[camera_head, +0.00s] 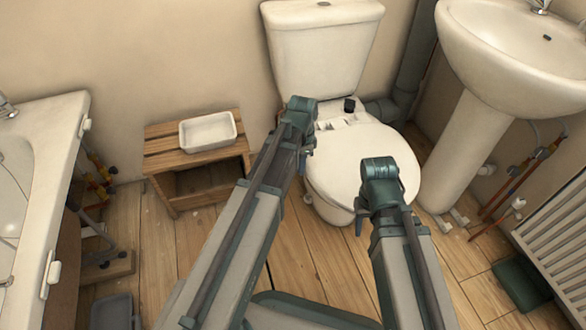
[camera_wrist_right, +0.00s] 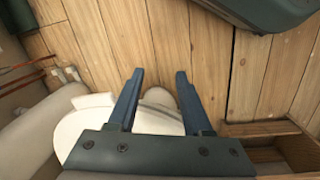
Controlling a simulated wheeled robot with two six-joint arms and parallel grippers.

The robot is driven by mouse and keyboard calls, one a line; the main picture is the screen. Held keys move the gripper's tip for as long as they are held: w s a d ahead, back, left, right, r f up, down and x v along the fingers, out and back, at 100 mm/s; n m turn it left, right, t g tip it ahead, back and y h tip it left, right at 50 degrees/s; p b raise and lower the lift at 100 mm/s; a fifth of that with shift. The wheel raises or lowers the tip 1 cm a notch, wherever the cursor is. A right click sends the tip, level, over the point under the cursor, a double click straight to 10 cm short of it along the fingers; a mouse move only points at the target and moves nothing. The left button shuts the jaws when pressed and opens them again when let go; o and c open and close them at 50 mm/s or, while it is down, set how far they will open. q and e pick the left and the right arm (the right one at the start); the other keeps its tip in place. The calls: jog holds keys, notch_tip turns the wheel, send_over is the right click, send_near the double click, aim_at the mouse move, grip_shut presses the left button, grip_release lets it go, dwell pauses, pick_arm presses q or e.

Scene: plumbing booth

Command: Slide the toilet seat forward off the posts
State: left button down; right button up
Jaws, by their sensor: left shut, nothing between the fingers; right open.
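The white toilet seat (camera_head: 365,165) lies flat on the toilet bowl (camera_head: 326,208), its rear edge a little in front of the cistern. White fittings (camera_head: 330,123) show on the bowl's rear deck. I cannot clearly make out the posts. My left gripper (camera_head: 307,155) is shut and empty at the seat's left rear edge; I cannot tell whether it touches.
The cistern (camera_head: 322,50) stands behind the bowl, with a small black object (camera_head: 349,105) in front of it. A wooden stool (camera_head: 170,150) with a white tray (camera_head: 208,131) stands left. The basin pedestal (camera_head: 462,150) is close on the right. The floor before the bowl is clear.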

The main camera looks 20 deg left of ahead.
pick_arm(q)
jog(key=shift+w+d, duration=0.7)
jog(key=shift+d, duration=0.15)
jog(key=shift+s, duration=0.15)
